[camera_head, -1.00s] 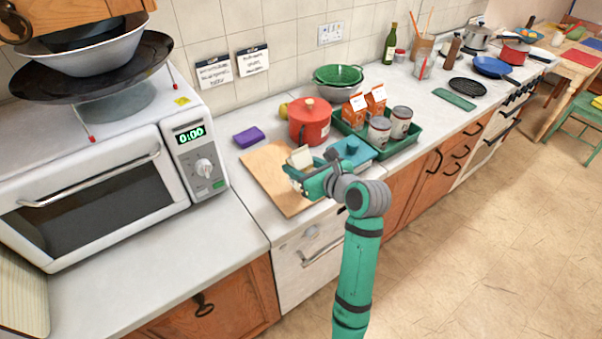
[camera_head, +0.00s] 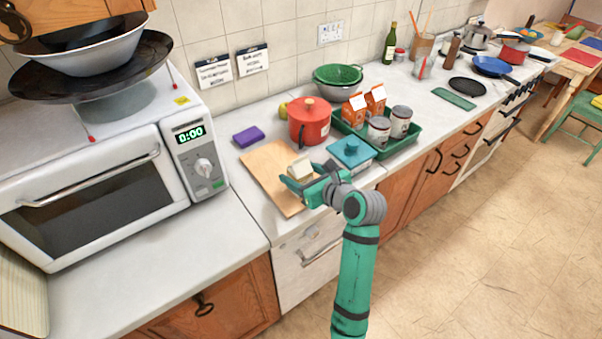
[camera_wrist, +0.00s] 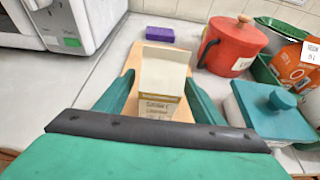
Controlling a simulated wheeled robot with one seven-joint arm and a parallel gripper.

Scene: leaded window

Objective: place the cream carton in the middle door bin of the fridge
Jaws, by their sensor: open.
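A cream-coloured carton (camera_head: 301,169) with a yellowish label low on its front is over the front part of the wooden board. It fills the middle of the wrist view (camera_wrist: 162,80). Its lower end is hidden by my gripper, so I cannot see clearly whether it rests on the board. My gripper (camera_head: 304,179) is open, with one finger on each side of the carton. In the wrist view the gap between the fingers (camera_wrist: 162,92) is wider than the carton. The fridge and its door bins are not in view.
The wooden board (camera_head: 262,165) lies on the counter. A red pot (camera_head: 309,125), a teal-lidded dish (camera_head: 351,152) and a green tray (camera_head: 395,150) with orange cartons and cans stand to the right. A purple sponge (camera_head: 249,137) and a microwave (camera_head: 110,185) are left.

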